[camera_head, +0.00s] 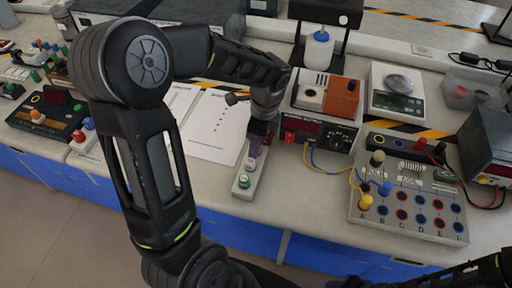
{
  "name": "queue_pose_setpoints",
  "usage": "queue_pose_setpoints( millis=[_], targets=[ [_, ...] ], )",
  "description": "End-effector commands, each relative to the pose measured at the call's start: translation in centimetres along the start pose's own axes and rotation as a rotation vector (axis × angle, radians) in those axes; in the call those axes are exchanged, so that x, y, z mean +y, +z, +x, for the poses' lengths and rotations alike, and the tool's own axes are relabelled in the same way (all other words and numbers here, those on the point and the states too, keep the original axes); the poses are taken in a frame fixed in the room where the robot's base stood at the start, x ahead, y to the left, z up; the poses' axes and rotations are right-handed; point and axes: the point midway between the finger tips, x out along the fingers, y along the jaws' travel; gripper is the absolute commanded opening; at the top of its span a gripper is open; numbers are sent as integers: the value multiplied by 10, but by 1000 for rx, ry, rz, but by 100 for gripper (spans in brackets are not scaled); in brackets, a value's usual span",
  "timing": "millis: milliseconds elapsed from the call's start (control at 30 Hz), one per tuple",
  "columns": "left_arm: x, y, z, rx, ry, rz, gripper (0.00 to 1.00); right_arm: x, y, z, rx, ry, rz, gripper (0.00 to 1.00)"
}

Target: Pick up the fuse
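My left arm crosses the left half of the head view. Its gripper (262,128) points down over the back end of a narrow grey strip (241,192) on the bench. The strip carries a green terminal (244,181), a white-topped terminal (249,164) and a purple piece (255,147) just below the gripper. I cannot tell whether the gripper touches the purple piece or holds anything; its fingers are small and dark. I cannot identify a fuse with certainty. My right arm (455,275) shows only partly at the bottom right; its gripper is not visible.
A power supply (320,132) with blue and yellow leads stands right of the strip. A socket board (405,202) is farther right, with a scale (397,90) and clear bin (474,87) behind. A paper sheet (212,128) lies left. The bench front edge is close to the strip.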

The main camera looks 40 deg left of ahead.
Motion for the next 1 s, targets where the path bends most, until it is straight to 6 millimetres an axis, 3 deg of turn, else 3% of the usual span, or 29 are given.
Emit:
queue_pose_setpoints(
  millis=[133, 700, 1000],
  targets=[
    [1, 0, 10, 1, 1, -1, 50, 0, 0, 0, 0, 0, 0, 49],
    [0, 0, 10, 1, 0, 0, 50, 0, 0, 0, 0, 0, 0, 49],
    [0, 0, 10, 1, 0, 0, 26, 0, 0, 0, 0, 0, 0, 49]
  ],
)
